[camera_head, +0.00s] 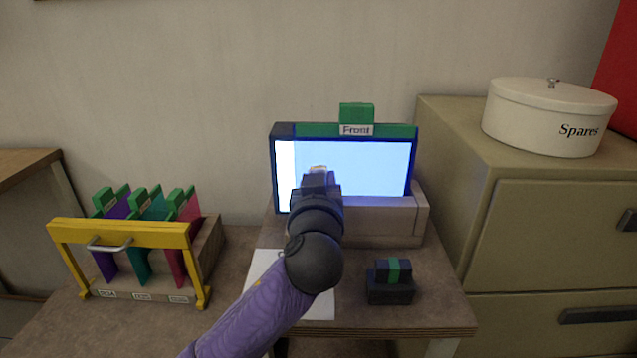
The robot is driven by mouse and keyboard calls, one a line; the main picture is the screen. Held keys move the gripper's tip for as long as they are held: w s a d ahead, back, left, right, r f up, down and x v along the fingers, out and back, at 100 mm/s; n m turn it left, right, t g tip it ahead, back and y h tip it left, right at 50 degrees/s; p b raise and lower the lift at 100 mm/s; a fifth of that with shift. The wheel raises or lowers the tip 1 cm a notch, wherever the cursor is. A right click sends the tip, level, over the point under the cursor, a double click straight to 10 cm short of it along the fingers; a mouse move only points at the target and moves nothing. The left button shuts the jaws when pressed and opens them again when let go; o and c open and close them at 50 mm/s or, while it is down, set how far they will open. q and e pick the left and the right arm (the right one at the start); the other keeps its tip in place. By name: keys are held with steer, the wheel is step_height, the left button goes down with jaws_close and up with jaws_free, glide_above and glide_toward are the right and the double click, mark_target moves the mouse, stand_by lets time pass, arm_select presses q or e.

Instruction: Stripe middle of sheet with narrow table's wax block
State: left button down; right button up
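A bright framed sheet (375,165) stands upright on the table, with a green top bar labelled "Front" and a dark blue edge. Its left strip is white and the rest pale blue. My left arm comes up from the lower left, and its gripper (318,172) is in front of the sheet's left-middle part. The wrist hides most of the fingers; a small pale piece shows at the tip, and I cannot tell what it is or whether it touches the sheet. A dark block with a green band (393,270) sits on a dark base at the table's right. My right gripper is out of view.
The sheet rests in a beige stand (405,228). White paper (265,270) lies partly under my arm. A yellow-fronted rack (120,232) with purple, teal and pink panels is at left. A beige cabinet (450,190) with a "Spares" tin (545,118) borders the right.

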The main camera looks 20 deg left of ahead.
arm_select(q)
steer(key=shift+w+a, duration=0.15)
steer(key=shift+w, duration=0.4)
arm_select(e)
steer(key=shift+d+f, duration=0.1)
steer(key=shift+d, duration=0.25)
arm_select(q)
steer(key=shift+w+a, duration=0.1)
steer(key=shift+w, duration=0.25)
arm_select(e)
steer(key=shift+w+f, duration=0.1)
